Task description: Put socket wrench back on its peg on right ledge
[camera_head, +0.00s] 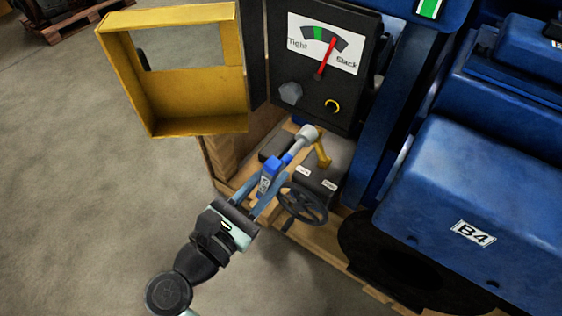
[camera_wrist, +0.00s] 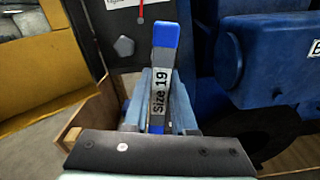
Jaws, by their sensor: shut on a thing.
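The socket wrench (camera_head: 270,168) has a blue handle with a white label and a silver socket end (camera_head: 307,134). In the wrist view, its handle (camera_wrist: 165,48) stands up between my fingers and the label reads "Size 19". My gripper (camera_head: 264,186) is shut on the handle; its fingers also show in the wrist view (camera_wrist: 160,98). The socket end points away from my gripper, toward the panel with the gauge. It overlaps the wooden ledge area (camera_head: 226,185) in the picture; I cannot tell whether it touches anything. I cannot make out a peg.
A yellow open door (camera_head: 195,103) stands left. A black handwheel (camera_head: 302,204), a labelled dark box (camera_head: 318,183) and a yellow lever (camera_head: 322,154) crowd the ledge. The blue engine (camera_head: 470,190) is right.

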